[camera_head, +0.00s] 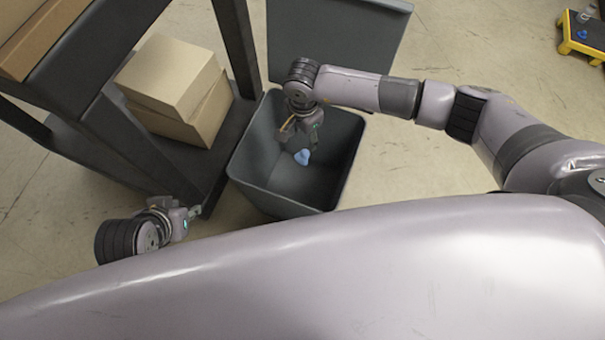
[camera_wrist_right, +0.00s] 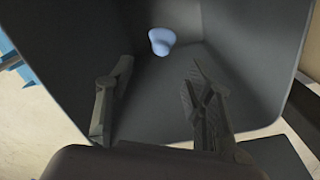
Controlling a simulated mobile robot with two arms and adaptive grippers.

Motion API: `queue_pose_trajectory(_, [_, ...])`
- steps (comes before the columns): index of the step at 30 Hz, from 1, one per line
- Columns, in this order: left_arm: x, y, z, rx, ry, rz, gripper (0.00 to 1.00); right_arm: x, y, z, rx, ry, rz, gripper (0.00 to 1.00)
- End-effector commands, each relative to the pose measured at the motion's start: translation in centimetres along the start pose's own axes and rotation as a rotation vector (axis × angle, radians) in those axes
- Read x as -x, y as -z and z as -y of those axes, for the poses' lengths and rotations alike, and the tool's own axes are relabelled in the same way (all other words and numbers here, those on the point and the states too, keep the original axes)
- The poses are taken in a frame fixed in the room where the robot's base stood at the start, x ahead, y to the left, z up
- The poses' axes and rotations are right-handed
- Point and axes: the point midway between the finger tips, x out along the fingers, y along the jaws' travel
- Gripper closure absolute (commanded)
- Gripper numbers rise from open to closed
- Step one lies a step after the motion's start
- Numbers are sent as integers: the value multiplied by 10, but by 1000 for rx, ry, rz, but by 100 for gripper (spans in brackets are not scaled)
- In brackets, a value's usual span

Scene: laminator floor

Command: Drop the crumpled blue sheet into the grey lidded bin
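The grey bin (camera_head: 268,203) stands on the floor with its lid (camera_head: 335,42) raised at the back. The crumpled blue sheet (camera_head: 302,157) is a small pale blue lump inside the bin. It also shows in the right wrist view (camera_wrist_right: 161,40), past the fingertips and clear of them. I cannot tell whether it touches the bin's floor. My right gripper (camera_head: 299,134) points down inside the bin opening, above the sheet. Its fingers are apart and empty in the right wrist view (camera_wrist_right: 160,72). My left gripper (camera_head: 190,212) is left of the bin, its fingers partly hidden.
A dark rack (camera_head: 240,45) stands left of the bin, with cardboard boxes (camera_head: 170,75) on its lower shelf. My own arm covers the foreground.

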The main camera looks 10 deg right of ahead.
Motion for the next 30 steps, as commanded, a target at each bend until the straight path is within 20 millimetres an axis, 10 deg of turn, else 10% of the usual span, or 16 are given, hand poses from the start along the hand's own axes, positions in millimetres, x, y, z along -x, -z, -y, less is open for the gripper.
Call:
queue_pose_trajectory(16, [0, 0, 0, 0, -1, 1, 70, 6, 0, 1, 1, 2, 1, 39])
queue_pose_trajectory(30, [0, 0, 0, 0, 0, 1, 70, 96, 0, 1, 2, 4, -1, 39])
